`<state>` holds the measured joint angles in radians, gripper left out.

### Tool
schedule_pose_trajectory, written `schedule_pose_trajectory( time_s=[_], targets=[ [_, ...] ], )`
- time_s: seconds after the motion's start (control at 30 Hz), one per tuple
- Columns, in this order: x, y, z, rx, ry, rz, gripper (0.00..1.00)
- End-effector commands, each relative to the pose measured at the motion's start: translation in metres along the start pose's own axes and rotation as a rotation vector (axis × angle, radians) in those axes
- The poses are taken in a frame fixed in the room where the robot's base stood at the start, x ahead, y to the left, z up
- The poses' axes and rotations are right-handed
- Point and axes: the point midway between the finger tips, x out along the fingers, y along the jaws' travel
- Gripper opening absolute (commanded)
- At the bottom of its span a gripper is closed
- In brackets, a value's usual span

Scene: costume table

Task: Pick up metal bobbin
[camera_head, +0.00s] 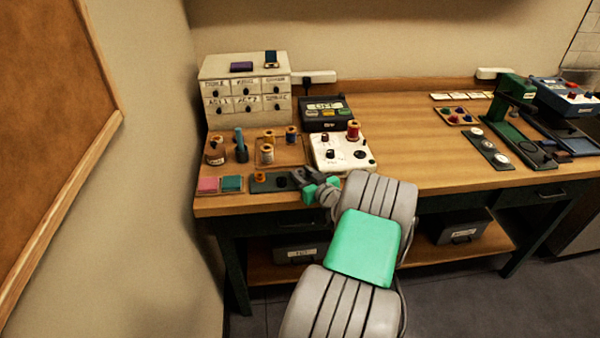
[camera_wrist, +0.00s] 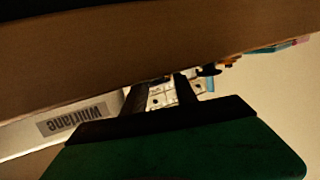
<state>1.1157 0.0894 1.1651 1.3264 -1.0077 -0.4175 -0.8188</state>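A small dark tray (camera_head: 275,184) lies at the table's front left. It holds a small orange-topped spool (camera_head: 260,177) and a dark round piece (camera_head: 281,182); I cannot tell whether either is the metal bobbin. Another dark tray (camera_head: 478,141) at the right holds pale round discs, too small to identify. My gripper (camera_head: 299,176) is by the front edge, at the right end of the left tray. In the wrist view its two dark fingers (camera_wrist: 160,94) stand apart with a gap between them, and nothing is clearly held.
A drawer cabinet (camera_head: 245,88) is at the back left. A green machine (camera_head: 514,92) stands at the right. The table's middle (camera_head: 420,150) is clear.

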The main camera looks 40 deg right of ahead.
Motion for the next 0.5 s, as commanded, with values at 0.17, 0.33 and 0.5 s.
schedule_pose_trajectory(
  time_s=[0.17,0.33,0.5],
  targets=[
    [-0.0004,0.0002,0.0002,0.0,0.0,0.0,0.28],
    [-0.0006,0.0001,0.0002,0.0,-0.001,0.0,0.15],
    [-0.0006,0.0001,0.0002,0.0,-0.001,0.0,0.01]
  ],
)
